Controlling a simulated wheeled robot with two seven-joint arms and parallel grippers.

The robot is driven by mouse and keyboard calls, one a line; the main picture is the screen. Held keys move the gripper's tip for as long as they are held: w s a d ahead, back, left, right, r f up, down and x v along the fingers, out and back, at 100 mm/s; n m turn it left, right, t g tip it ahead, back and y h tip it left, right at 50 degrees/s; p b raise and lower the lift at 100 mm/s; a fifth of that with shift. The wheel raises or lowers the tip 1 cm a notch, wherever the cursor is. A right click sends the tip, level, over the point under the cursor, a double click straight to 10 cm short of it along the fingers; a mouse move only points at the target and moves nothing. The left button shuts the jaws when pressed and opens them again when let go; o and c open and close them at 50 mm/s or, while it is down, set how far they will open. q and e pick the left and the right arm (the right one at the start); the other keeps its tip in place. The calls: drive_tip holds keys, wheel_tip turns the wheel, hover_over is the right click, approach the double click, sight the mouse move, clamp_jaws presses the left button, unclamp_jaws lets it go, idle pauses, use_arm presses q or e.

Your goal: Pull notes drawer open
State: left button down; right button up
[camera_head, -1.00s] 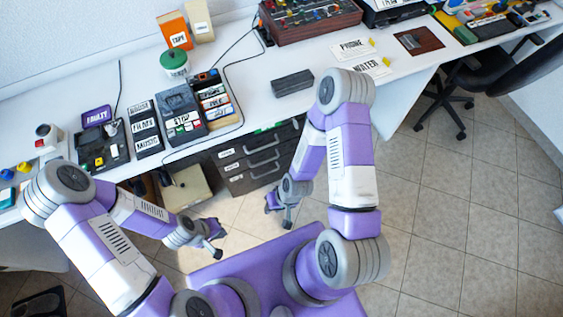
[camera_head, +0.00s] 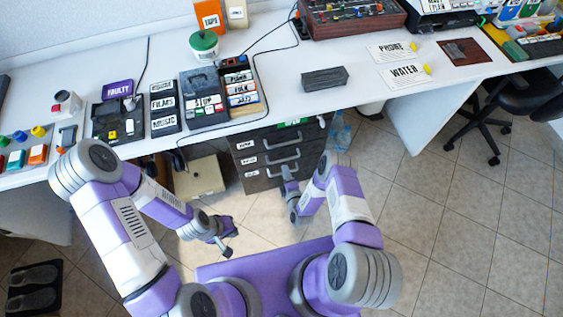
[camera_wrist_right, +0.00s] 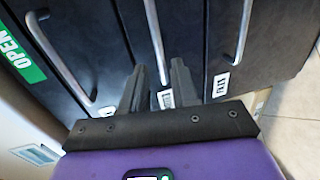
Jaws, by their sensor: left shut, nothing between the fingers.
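The dark drawer unit (camera_head: 262,185) stands under the desk with several stacked, closed drawers, each with a metal bar handle and a small white label. The labels are too small or blurred to read surely. In the right wrist view a bar handle (camera_wrist_right: 155,40) on a middle drawer points between the fingers of my right gripper (camera_wrist_right: 158,82). That gripper is open, its fingers apart near the drawer fronts; contact with the handle cannot be told. In the head view my right gripper (camera_head: 287,178) is in front of the lower drawers. My left gripper (camera_head: 227,238) is shut and empty, away from the drawers.
A beige box (camera_head: 200,178) stands on the floor left of the unit. The white desk (camera_head: 290,105) overhangs it, with a dark block (camera_head: 325,79) on top. Tiled floor to the right is open.

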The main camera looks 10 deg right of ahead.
sight(281, 160)
drive_tip(key=b+x, duration=0.3)
drive_tip(key=x, duration=0.4)
drive_tip(key=shift+w, duration=0.2)
clamp_jaws()
